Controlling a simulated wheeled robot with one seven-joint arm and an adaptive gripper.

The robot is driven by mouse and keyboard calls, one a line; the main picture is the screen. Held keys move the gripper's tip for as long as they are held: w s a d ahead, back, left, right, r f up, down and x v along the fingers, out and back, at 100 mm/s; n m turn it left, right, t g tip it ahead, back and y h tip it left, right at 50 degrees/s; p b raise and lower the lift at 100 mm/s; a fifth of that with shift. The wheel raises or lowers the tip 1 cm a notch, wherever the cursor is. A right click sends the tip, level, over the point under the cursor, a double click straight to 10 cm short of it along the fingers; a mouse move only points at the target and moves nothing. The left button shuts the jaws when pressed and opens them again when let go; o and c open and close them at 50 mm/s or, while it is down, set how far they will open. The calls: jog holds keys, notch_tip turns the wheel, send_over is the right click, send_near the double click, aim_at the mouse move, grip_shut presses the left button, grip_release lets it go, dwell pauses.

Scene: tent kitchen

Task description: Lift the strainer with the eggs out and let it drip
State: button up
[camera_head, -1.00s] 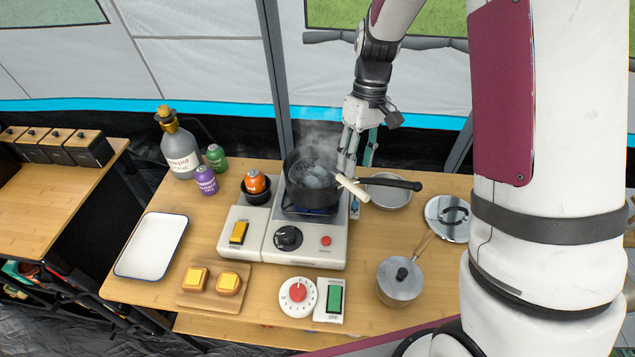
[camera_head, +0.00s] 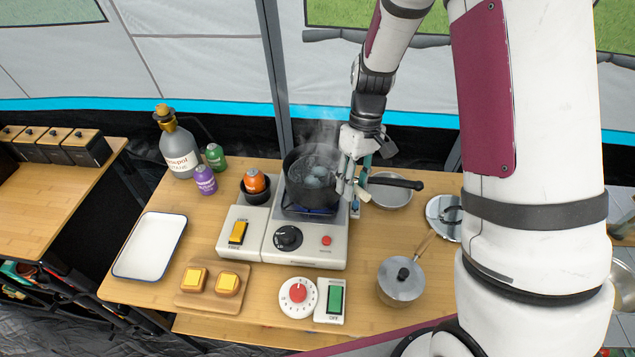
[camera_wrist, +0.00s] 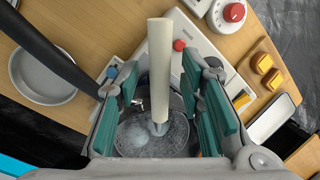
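The dark pot (camera_head: 296,190) stands on the burner with steaming water. My gripper (camera_head: 352,183) is at the pot's right rim and hides most of the handle in the head view. In the wrist view its teal finger pads stand apart on both sides of the handle, with gaps showing. My gripper (camera_wrist: 165,108) is open around the handle.
The pot's black handle (camera_head: 397,182) points right, close to my gripper, above a round metal pan (camera_head: 390,196). A lidded saucepan (camera_head: 401,284) stands at the front right. An empty white tray (camera_head: 150,247) lies at the left. A timer (camera_head: 298,297) sits at the front.

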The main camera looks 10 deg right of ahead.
grip_shut()
jog(key=s+a+p+v, duration=0.1)
jog(key=s+p+v, duration=0.1)
jog(key=v, duration=1)
jog(key=shift+s+a+r+p, duration=0.25)
jog(key=shift+r+p, duration=0.15)
jog(key=shift+r, duration=0.35)
